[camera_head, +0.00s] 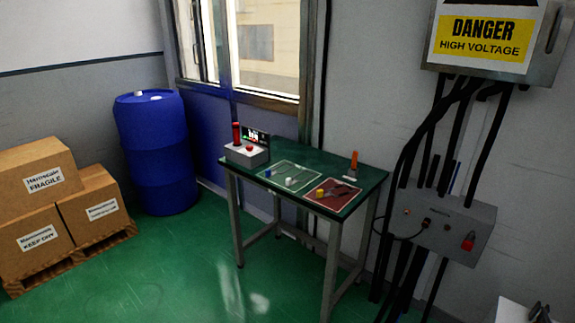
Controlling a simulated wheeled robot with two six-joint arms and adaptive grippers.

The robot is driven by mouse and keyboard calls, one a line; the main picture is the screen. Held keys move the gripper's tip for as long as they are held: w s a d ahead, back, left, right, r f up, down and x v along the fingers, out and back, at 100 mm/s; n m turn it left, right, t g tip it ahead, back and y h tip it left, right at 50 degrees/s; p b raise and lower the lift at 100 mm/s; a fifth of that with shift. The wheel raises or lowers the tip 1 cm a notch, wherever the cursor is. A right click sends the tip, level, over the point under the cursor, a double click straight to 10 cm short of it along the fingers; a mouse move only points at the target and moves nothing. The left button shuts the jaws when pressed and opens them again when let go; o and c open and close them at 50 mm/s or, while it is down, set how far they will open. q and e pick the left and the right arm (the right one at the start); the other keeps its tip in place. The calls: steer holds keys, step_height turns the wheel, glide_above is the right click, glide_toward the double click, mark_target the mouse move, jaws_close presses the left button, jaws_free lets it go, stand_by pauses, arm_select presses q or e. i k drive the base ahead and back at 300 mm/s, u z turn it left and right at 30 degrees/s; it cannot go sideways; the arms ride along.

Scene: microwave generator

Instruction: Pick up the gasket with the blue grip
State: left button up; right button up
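A small blue piece (268,173) rests on the green mat (297,167) on the table, likely the blue grip. The gasket itself is too small to make out. A small white piece (290,182) lies near it on the same mat. A small yellow piece (320,193) lies on the red mat (330,203) to the right, beside dark items too small to identify. I cannot make out either of my grippers near the table.
The table (345,215) stands below a window. A grey box with a red button (247,154) is at its left end, an orange-handled item (353,165) at its back right. A blue barrel (153,150), cartons (85,205) and a cabled control box (445,225) flank it. Green floor in front is clear.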

mark_target(268, 174)
steer(key=z, duration=0.2)
steer(key=i, duration=2.2)
steer(key=z, duration=0.1)
